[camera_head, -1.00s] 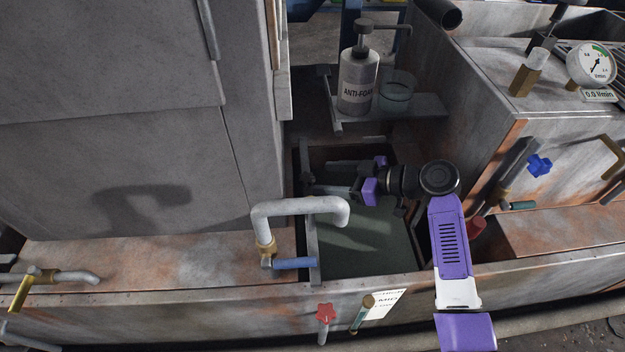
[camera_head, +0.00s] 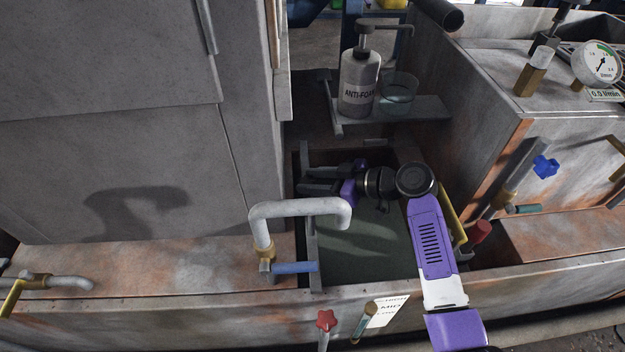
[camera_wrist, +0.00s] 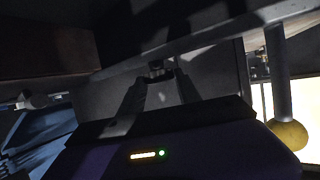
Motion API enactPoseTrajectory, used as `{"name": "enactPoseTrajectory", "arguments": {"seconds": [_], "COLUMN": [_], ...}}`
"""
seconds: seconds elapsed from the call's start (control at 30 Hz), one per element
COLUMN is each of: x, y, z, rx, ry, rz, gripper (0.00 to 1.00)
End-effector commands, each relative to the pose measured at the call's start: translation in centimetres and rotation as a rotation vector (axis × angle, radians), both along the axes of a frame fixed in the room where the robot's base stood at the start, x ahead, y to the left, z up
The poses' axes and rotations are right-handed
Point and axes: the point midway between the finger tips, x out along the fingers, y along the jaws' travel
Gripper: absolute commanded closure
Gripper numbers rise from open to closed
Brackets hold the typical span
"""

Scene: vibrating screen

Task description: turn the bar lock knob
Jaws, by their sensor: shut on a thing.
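My gripper (camera_head: 305,180) reaches left, low in the dark recess behind the curved grey pipe, beside the tall grey housing. In the wrist view its two fingers (camera_wrist: 158,75) close around a small dark knob (camera_wrist: 157,65) just under a long grey bar (camera_wrist: 205,38). I take this for the bar lock knob; it is dim, and its shape and turn angle are hard to read. The head view does not show the knob clearly, as the fingertips and shadow cover that spot.
The curved pipe with a blue handle (camera_head: 295,267) stands in front of the recess. The anti-foam bottle (camera_head: 359,84) and a glass beaker (camera_head: 398,94) stand on a shelf behind. A red knob (camera_head: 326,320) is at the front; a blue knob (camera_head: 545,167) is at right.

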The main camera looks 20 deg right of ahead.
Motion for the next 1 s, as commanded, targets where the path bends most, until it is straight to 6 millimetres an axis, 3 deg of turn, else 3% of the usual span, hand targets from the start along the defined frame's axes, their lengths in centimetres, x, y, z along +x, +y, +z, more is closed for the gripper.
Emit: {"name": "enactPoseTrajectory", "arguments": {"seconds": [0.17, 0.63, 1.0], "x": [-0.11, -0.34, -0.35], "y": [0.2, 0.7, 0.54], "z": [0.06, 0.18, -0.09], "rx": [0.002, -0.001, -0.001], "ry": [0.003, 0.006, 0.0], "rz": [-0.022, -0.364, -0.406], "gripper": [1.0, 1.0, 1.0]}}
